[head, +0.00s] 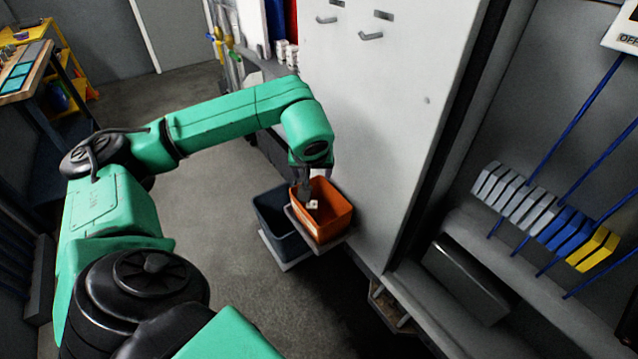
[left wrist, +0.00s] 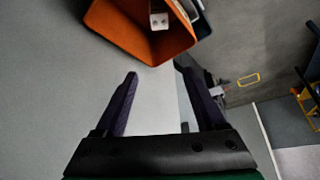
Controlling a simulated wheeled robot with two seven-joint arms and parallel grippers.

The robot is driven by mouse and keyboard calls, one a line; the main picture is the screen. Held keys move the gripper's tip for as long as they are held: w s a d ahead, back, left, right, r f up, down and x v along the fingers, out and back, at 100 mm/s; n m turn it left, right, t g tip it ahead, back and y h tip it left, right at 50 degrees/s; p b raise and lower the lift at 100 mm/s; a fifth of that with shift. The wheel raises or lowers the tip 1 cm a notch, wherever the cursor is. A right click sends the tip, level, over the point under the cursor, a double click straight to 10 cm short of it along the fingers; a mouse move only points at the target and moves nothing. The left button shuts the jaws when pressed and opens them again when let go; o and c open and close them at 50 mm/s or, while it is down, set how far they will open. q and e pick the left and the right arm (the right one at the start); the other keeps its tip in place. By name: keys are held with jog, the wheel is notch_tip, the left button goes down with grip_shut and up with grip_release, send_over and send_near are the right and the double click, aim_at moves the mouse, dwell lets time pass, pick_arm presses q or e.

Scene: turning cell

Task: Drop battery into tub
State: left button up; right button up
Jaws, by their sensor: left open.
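An orange tub (head: 340,226) stands on a small shelf by the tall grey cabinet. It also shows at the top of the left wrist view (left wrist: 112,28). The battery, a small whitish block (head: 313,204), shows within the tub's opening; in the left wrist view (left wrist: 159,21) its face has two dark dots. I cannot tell whether it rests on the tub's floor or is in the air. My left gripper (head: 304,194) is over the tub, and its fingers (left wrist: 155,72) are apart with nothing between them. My right gripper is not in view.
A dark blue-grey bin (head: 268,222) stands left of the orange tub. The grey cabinet (head: 385,110) rises close on the right. Blue and yellow blocks (head: 565,232) line a rack at far right. The floor to the left is open.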

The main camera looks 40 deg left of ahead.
pick_arm(q)
jog(key=v, duration=1.4)
